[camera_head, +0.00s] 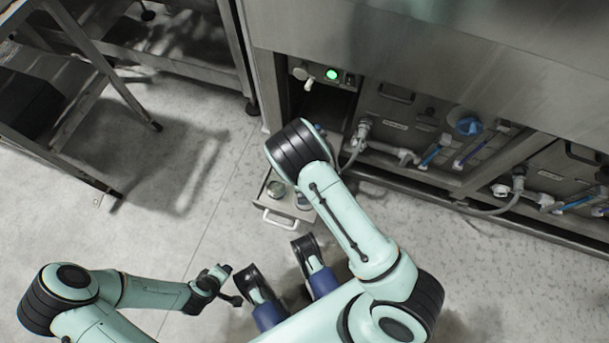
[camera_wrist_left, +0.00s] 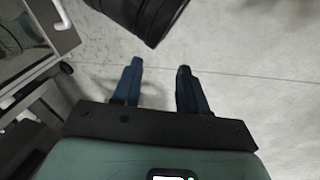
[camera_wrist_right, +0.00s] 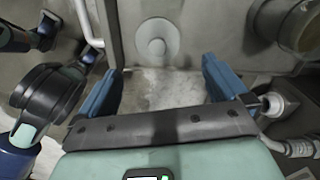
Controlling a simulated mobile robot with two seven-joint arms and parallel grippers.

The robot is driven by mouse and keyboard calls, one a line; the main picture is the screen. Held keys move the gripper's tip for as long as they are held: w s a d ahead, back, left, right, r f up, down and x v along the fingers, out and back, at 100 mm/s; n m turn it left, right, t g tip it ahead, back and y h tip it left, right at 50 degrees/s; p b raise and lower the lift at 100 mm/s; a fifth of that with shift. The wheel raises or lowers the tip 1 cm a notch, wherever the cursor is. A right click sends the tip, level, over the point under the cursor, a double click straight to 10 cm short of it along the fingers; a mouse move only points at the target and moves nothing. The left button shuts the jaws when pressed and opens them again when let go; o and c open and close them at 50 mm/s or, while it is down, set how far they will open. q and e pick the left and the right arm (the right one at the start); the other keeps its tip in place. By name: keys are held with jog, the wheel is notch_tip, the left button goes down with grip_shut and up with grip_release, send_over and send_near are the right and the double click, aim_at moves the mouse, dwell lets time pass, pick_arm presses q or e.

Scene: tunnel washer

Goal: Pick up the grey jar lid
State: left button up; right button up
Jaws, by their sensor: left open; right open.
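The grey jar lid (camera_wrist_right: 157,40) is a round disc with a raised middle, lying in a pulled-out metal drawer (camera_wrist_right: 116,30). In the head view, a small round grey piece that looks like the lid (camera_head: 275,188) sits in the drawer (camera_head: 291,206). My right gripper (camera_wrist_right: 163,78) is open and empty, with the lid ahead of its fingers, apart from them. In the head view my right arm hides this gripper. My left gripper (camera_wrist_left: 158,70) is open and empty above the floor; it also shows in the head view (camera_head: 236,298).
A round metal jar (camera_wrist_right: 298,24) stands right of the lid in the right wrist view. The drawer's white handle (camera_head: 288,219) faces me. The washer (camera_head: 440,115) with hoses and valves fills the right; a metal rack (camera_head: 75,105) stands left. Floor between is clear.

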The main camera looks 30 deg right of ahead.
notch_tip(320, 180, down, 4)
jog(key=shift+s+b, duration=0.1)
jog(key=shift+b, duration=0.5)
jog(key=shift+f, duration=0.6)
jog(key=f+b, duration=0.1)
jog(key=f, duration=0.2)
jog(key=f+b, duration=0.1)
jog(key=f, duration=0.2)
jog(key=shift+s+a+b, duration=0.1)
jog(key=shift+a+b, duration=0.1)
jog(key=shift+b, duration=0.2)
pick_arm(q)
jog(key=s+a+f+g, duration=0.1)
jog(key=s+a+f, duration=0.1)
jog(key=s+f, duration=0.2)
notch_tip(320, 180, down, 3)
jog(key=shift+s+r+n+g, duration=0.15)
jog(key=shift+s+n+g, duration=0.15)
jog(key=shift+s+g, duration=0.1)
pick_arm(e)
jog(key=c, duration=0.8)
